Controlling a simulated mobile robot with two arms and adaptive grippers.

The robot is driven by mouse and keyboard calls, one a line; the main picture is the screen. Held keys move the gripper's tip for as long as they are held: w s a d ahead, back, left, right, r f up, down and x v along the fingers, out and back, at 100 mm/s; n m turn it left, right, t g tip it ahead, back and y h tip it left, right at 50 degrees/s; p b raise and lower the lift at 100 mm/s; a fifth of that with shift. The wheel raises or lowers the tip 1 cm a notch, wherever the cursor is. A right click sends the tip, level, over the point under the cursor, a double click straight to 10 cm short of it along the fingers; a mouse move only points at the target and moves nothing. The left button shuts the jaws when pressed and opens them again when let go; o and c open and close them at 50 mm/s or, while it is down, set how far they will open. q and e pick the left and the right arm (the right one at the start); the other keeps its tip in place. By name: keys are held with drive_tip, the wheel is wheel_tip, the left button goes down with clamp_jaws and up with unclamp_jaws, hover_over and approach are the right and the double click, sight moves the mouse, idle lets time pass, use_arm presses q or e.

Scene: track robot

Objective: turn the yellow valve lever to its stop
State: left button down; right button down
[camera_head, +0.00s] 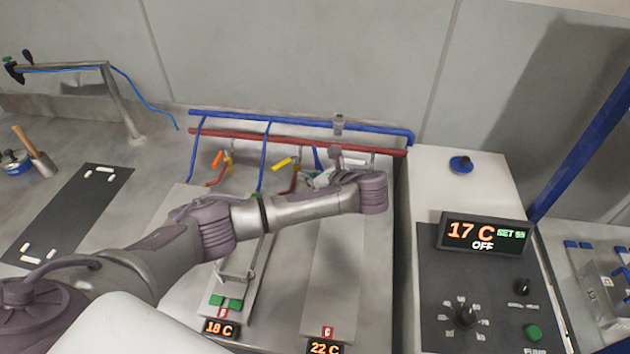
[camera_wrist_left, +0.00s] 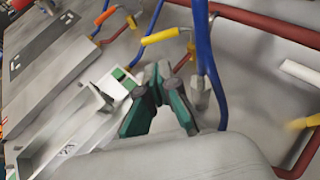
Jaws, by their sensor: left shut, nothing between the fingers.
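A yellow valve lever (camera_head: 284,162) sits on the pipework behind the work plates, left of my gripper in the head view. It shows in the left wrist view (camera_wrist_left: 160,37) beyond the fingertips, apart from them. A second yellow piece (camera_wrist_left: 305,122) is blurred at the right edge of the wrist view; I cannot tell whether it is a lever. My left gripper (camera_head: 322,178) is at the pipes, partly hidden by its own wrist. In the wrist view its green-padded fingers (camera_wrist_left: 158,73) meet at the tips, shut and empty. My right gripper is out of view.
An orange lever (camera_head: 217,158) stands farther left. A blue pipe (camera_head: 290,121) and a red pipe (camera_head: 270,142) run along the wall, with vertical blue hoses close to the fingers. A control box with a display (camera_head: 485,233) stands at the right. A dark mat (camera_head: 75,210) lies left.

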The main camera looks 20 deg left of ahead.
use_arm(q)
drive_tip(key=x, duration=0.2)
drive_tip(key=p+x, duration=0.1)
drive_tip(key=x, duration=0.2)
drive_tip(key=r+x, duration=0.1)
drive_tip(key=x, duration=0.2)
drive_tip(key=shift+w+a+f, duration=0.1)
drive_tip(key=shift+w+a, duration=0.05)
drive_tip(key=shift+a, duration=0.25)
